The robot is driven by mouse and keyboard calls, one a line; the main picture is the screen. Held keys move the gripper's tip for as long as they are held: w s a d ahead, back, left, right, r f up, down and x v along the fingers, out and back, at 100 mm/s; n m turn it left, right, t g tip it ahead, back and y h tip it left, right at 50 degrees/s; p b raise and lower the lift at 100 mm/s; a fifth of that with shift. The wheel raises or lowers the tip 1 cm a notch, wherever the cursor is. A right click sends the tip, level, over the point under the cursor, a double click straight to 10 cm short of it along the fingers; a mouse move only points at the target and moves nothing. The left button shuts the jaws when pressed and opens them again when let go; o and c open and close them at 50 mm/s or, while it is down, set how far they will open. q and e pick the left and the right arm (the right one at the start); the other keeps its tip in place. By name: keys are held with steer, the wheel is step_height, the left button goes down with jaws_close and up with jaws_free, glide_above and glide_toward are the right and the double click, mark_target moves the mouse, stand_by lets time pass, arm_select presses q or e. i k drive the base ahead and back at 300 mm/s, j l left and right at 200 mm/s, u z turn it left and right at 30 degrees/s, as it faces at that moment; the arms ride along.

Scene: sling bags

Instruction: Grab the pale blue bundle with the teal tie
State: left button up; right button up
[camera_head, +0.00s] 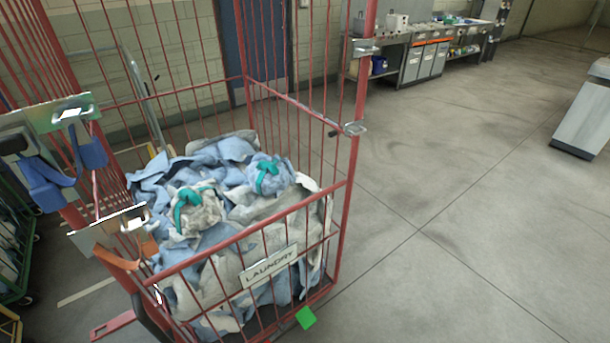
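The pale blue bundle with a teal tie (255,180) lies on top of the laundry in a red wire cage trolley (347,205), toward the back right of the heap. Its teal tie (268,172) faces up. A second bundle (203,214), whitish grey with a teal tie, lies nearer the front left of the heap. The two bundles are close together, with loose cloth around them. The underside of the pale blue bundle is hidden in the heap. I cannot make out either of my grippers in this view.
The cage's front bars carry a LAUNDRY sign (269,265). Metal plates with blue (45,185) and orange (118,259) parts stand at the left. A steel counter (425,50) is at the back. A grey unit (585,115) stands right. The floor between is clear.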

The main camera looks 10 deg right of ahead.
mark_target(267, 175)
steer(key=i+l+u, duration=0.55)
steer(key=l, duration=0.35)
steer(key=i+l+u, duration=0.35)
steer(key=l, duration=0.35)
